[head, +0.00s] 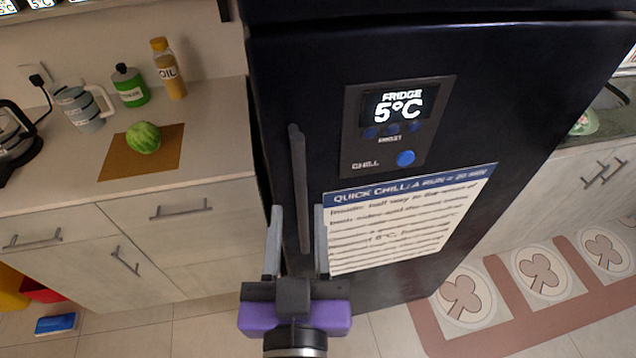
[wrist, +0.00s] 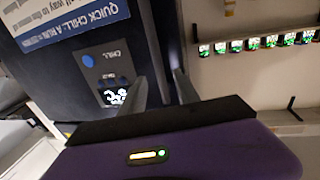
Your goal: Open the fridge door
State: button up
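The fridge (head: 520,70) is tall and black, and its door looks closed. A long, dark grey upright handle (head: 299,180) runs down the left side of the door. My gripper (head: 298,210) is open, with one grey finger on each side of the handle's lower part. Gaps show between the fingers and the handle in the head view; contact and exact depth cannot be told. The wrist view shows the two fingers (wrist: 162,85) beside the door front, which appears upside down there.
The door carries a display panel (head: 398,120) and a paper notice (head: 405,222). Patterned mats (head: 500,315) lie on the floor at right.

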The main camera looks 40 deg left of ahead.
aim_at(300, 185)
jog(key=shift+p+x, duration=1.05)
jog(key=shift+x, duration=2.8)
jog(key=shift+f, duration=0.1)
grip_shut()
